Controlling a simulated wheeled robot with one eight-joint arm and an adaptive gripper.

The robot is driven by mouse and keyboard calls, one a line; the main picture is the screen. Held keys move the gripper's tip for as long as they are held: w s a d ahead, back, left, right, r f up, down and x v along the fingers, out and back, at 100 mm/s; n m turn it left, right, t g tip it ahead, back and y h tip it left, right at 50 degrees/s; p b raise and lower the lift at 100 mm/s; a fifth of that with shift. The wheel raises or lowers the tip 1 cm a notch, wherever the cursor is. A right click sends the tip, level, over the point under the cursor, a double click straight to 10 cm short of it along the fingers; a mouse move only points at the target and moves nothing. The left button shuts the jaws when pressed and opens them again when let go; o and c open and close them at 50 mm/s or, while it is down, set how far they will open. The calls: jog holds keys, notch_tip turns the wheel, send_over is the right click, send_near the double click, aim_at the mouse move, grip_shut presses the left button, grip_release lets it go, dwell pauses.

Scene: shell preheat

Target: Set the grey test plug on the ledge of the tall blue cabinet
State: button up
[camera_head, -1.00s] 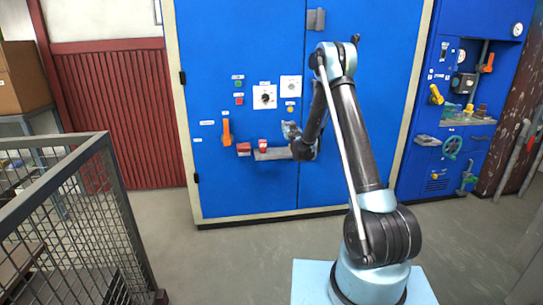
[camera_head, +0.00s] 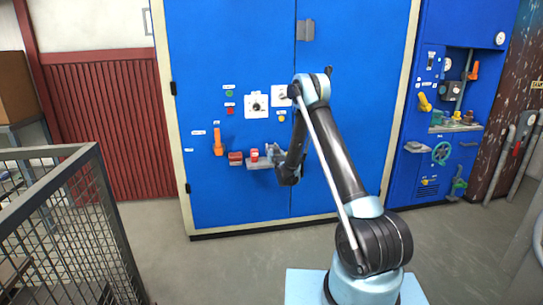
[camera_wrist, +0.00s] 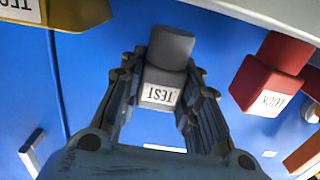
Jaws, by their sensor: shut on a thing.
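The tall blue cabinet (camera_head: 235,70) stands in front of me, with a narrow grey ledge (camera_head: 260,165) on its front. My gripper (camera_head: 275,152) is low at the right part of this ledge. In the wrist view my gripper (camera_wrist: 165,95) is shut on the grey test plug (camera_wrist: 170,48), whose white label reads TEST upside down. The pale ledge (camera_wrist: 265,10) crosses the upper right of the wrist view. I cannot tell whether the plug touches it. In the head view the plug is too small to make out clearly.
A red labelled block (camera_wrist: 268,75) is beside the plug; a red piece (camera_head: 254,155) shows on the ledge. Another red block (camera_head: 236,158) and an orange handle (camera_head: 218,142) are farther left. A yellow labelled part (camera_wrist: 80,12) is close opposite. A mesh cage (camera_head: 75,230) stands front left.

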jog(key=shift+f, duration=1)
jog(key=shift+f, duration=0.1)
jog(key=o, duration=1.2)
jog(key=shift+s, duration=0.1)
